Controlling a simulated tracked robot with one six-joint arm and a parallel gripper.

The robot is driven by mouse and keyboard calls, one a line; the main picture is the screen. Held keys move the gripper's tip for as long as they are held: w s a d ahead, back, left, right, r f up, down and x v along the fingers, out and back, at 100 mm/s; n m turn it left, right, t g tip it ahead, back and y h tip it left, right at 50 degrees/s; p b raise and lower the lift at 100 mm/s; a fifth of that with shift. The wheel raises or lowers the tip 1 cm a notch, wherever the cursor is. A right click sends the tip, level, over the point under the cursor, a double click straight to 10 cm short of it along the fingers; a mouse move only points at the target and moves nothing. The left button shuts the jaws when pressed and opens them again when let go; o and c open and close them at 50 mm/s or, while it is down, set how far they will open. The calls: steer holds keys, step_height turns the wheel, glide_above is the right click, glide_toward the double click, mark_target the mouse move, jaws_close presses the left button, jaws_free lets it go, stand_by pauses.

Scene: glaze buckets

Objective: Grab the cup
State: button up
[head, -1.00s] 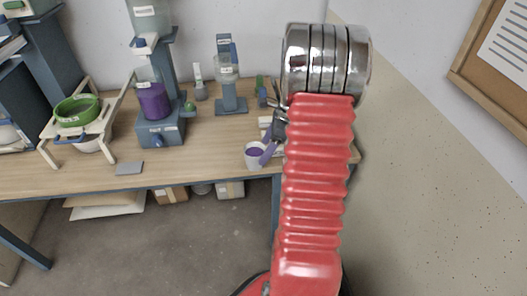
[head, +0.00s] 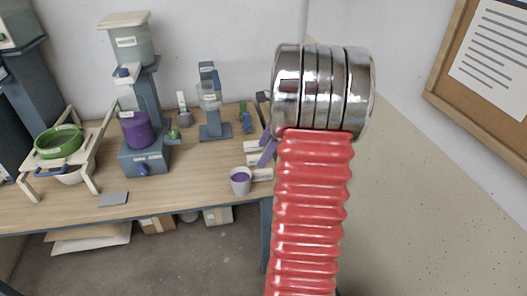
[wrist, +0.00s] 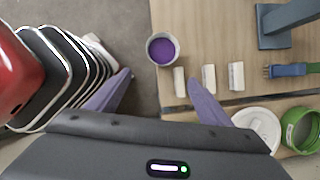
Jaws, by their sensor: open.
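A white cup with purple contents (head: 240,183) stands upright on the table near its front right edge. In the wrist view the cup (wrist: 163,50) is just beyond the fingertips, roughly centred between them. My gripper (wrist: 160,77) is open, with its two purple fingers spread and nothing between them. In the head view one purple finger of my gripper (head: 267,153) shows above and right of the cup, apart from it in the picture. The rest of the gripper is mostly hidden behind my red arm.
White blocks (wrist: 208,78) lie beside the cup. A blue stand with a purple container (head: 137,130) is left on the table (head: 200,165). A wall is at right.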

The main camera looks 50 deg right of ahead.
steer(key=a+r+n+h, duration=0.1)
steer(key=a+r+n, duration=0.25)
steer(key=a, duration=0.35)
steer(key=a+r+n, duration=0.2)
steer(key=a+n, duration=0.3)
steer(key=a, duration=0.3)
steer(key=a+r+n+h, duration=0.1)
steer(key=a+r+n, duration=0.25)
steer(key=a, duration=0.35)
steer(key=s+a+n+t, duration=0.1)
steer(key=s+a+n, duration=0.4)
steer(key=a+n, duration=0.3)
steer(key=s+a+n+t, duration=0.1)
steer(key=s+a+n, duration=0.5)
steer(key=a+n, duration=0.2)
steer(key=shift+a+r+h, duration=0.25)
steer(key=shift+a+h, duration=0.15)
steer(key=shift+a, duration=0.1)
steer(key=shift+c, duration=0.5)
